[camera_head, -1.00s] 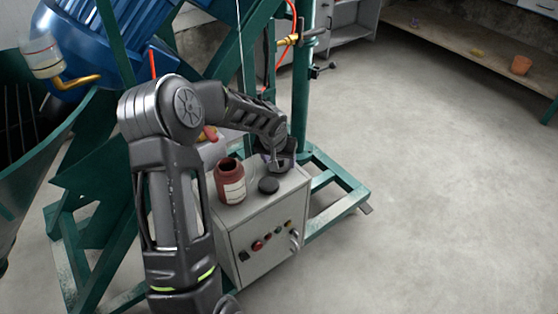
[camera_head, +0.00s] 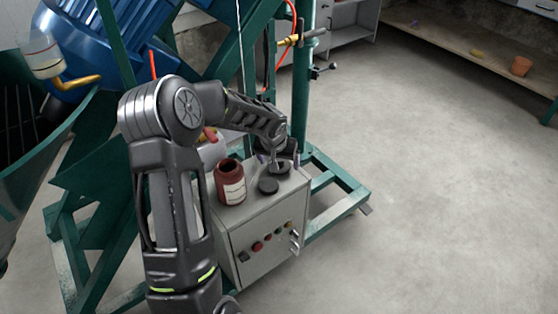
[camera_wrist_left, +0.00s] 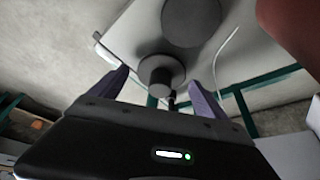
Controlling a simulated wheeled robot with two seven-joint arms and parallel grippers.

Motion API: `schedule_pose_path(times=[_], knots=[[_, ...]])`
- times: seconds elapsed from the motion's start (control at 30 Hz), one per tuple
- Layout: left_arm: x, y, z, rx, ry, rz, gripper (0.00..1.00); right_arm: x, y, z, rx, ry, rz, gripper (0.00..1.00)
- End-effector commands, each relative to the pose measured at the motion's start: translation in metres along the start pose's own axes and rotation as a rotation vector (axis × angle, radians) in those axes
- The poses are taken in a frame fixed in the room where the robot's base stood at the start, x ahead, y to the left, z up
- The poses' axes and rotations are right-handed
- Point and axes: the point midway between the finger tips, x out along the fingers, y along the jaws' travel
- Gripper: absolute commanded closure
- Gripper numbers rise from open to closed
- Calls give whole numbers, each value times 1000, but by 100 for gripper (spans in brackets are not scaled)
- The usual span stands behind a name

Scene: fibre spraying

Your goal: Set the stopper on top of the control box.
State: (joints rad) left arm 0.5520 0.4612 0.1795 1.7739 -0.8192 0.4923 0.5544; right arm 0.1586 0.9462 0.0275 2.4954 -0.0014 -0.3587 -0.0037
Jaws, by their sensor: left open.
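The dark stopper (camera_head: 280,169) sits on top of the grey control box (camera_head: 250,216), near its back right part. In the left wrist view the stopper (camera_wrist_left: 161,76) shows a narrower round end over a wider part. My left gripper (camera_head: 282,161) is open around it, with one finger (camera_wrist_left: 117,80) on each side and visible gaps between fingers and stopper. The box top (camera_wrist_left: 140,32) is pale in that view. My right gripper is not in view.
A flat dark round lid (camera_head: 268,186) lies on the box beside the stopper. A red-brown open jar (camera_head: 230,182) with a pale label stands to its left. Green frame posts (camera_head: 302,90) rise behind the box. The floor (camera_head: 430,180) at right is clear.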

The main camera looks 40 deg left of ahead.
Motion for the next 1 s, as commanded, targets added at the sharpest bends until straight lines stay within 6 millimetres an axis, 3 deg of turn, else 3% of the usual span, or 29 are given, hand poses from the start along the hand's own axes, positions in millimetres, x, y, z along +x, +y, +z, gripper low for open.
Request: schedule_pose_path(times=[0.17, 0.6, 0.77, 1.0], knots=[[-20, 0, -2, -1, 3, 0, 14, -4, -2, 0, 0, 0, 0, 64], [-106, 0, -2, 0, 3, -1, 14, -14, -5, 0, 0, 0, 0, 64], [-120, 0, -1, 0, 1, 0, 14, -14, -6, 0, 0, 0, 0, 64], [-121, 0, 0, 0, -1, 0, 14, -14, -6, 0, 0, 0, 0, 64]])
